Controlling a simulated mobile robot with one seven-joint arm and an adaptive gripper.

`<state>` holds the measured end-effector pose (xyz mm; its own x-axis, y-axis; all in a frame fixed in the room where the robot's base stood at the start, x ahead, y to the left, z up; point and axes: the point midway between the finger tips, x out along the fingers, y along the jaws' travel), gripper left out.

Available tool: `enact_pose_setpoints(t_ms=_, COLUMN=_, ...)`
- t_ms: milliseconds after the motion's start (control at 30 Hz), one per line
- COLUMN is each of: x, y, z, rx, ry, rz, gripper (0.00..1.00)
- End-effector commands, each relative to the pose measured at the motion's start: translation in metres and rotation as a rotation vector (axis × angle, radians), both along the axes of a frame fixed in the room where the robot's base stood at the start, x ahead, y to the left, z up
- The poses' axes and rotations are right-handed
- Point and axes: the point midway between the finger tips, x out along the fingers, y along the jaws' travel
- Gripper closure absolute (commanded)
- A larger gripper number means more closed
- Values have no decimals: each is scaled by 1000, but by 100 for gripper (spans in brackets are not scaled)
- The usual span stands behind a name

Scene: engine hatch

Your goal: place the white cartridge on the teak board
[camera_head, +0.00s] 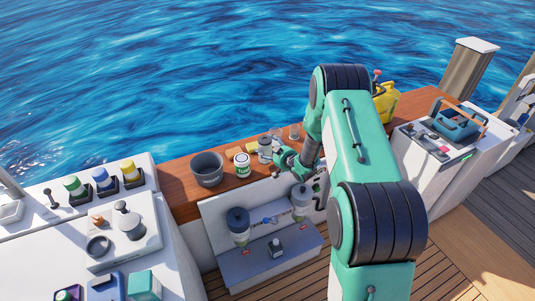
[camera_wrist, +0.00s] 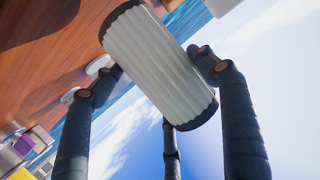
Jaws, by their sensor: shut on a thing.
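The white cartridge (camera_wrist: 155,65) is a pleated cylinder with dark end caps. In the wrist view it lies tilted between the dark fingers of my gripper (camera_wrist: 160,75), which is shut on it. In the head view my gripper (camera_head: 276,154) is over the brown wooden ledge, and the pale cartridge (camera_head: 265,147) shows at its fingertips. A light tan board (camera_head: 233,152) lies on the ledge, left of the cartridge and partly hidden by a jar; I cannot tell for sure that it is the teak board. Whether the cartridge touches anything below is unclear.
A white jar with a green label (camera_head: 242,165) and a grey bucket (camera_head: 207,169) stand left of my gripper. Small glass cups (camera_head: 294,132) stand behind it. Two canister filters (camera_head: 238,222) are in the open hatch below. A yellow jug (camera_head: 386,100) stands at right.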

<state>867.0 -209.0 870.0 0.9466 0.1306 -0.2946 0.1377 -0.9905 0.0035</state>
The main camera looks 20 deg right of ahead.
Motion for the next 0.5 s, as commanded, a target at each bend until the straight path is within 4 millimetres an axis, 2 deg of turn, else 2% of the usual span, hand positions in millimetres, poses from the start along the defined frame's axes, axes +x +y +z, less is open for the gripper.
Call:
enact_pose_setpoints(t_ms=167, x=0, y=0, z=-6, rx=1, ry=0, rz=0, gripper=56)
enact_pose_setpoints(t_ms=400, x=0, y=0, z=-32, rx=0, ry=0, rz=0, gripper=56)
enact_pose_setpoints(t_ms=500, x=0, y=0, z=-35, rx=0, ry=-1, rz=-1, gripper=56)
